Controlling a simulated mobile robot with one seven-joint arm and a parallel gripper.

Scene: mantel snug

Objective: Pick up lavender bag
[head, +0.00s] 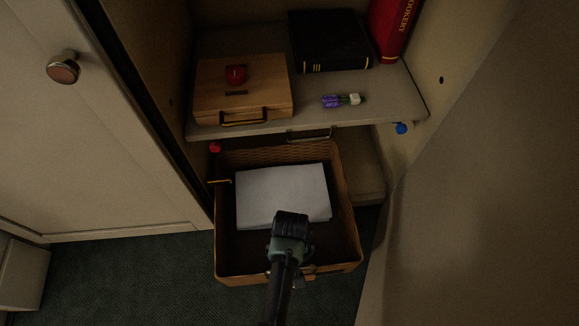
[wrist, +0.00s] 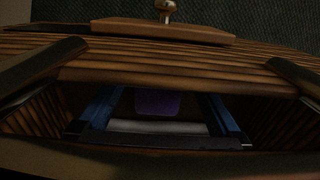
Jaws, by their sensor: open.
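A purple patch (wrist: 157,103), which looks like the lavender bag, shows in the wrist view between two dark blue bars that look like my gripper's fingers. Only part of it shows, under a wooden rim, and I see no contact. In the head view my gripper (head: 290,222) is over the front of a pulled-out wicker drawer (head: 347,225) and hides what is beneath it. My gripper is open. A small purple item with a white part (head: 341,100) lies on the shelf above; I cannot tell what it is.
A stack of white paper (head: 283,193) lies in the drawer. The shelf (head: 395,106) holds a wooden box (head: 215,98) with a red object (head: 236,75) on it, a black book (head: 330,45) and a red book (head: 392,30). Cupboard panels stand on both sides.

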